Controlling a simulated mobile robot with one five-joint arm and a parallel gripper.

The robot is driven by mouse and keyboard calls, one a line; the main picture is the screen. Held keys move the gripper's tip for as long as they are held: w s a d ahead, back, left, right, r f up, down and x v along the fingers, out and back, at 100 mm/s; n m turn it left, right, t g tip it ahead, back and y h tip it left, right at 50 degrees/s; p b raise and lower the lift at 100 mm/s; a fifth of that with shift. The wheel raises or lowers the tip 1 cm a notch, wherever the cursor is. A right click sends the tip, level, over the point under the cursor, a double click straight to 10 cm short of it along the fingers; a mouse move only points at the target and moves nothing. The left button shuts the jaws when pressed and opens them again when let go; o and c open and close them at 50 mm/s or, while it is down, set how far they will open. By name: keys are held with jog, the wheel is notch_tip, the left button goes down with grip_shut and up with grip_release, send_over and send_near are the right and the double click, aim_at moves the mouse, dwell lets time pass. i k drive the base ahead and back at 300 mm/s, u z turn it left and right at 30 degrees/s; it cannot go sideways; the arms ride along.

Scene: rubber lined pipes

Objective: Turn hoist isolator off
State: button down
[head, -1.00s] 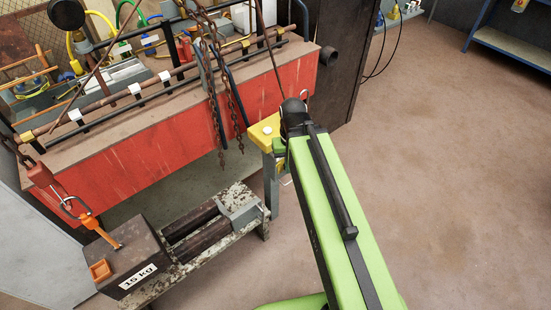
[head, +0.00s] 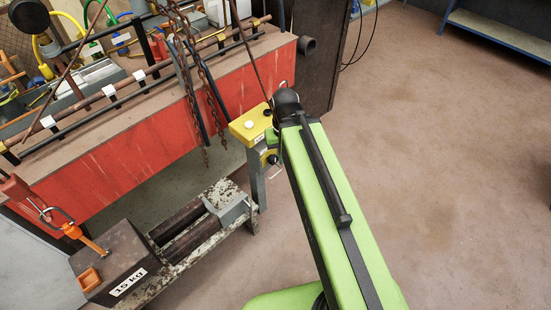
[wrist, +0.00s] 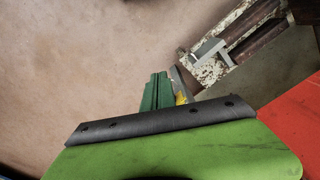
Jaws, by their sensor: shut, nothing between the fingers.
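A yellow box (head: 246,127) with a white round top button stands on a grey post (head: 257,185) in the head view. My arm's end is just right of the box. In the wrist view my green gripper (wrist: 156,92) has its fingers together and empty. A sliver of yellow (wrist: 181,98) and the grey post (wrist: 185,82) show right beside it; contact is unclear. The gripper is mostly hidden in the head view.
A red-sided bench (head: 130,175) with pipes stands behind, and rusty chains (head: 200,90) hang before it. A worn low stand (head: 190,255) carries a 15 kg block (head: 120,265). The brown floor (head: 430,170) to the right is clear.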

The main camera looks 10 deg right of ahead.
aim_at(273, 160)
jog(key=z, duration=1.35)
jog(key=k, duration=1)
jog(key=u, duration=1.85)
jog(key=i, duration=1)
jog(key=u, duration=0.1)
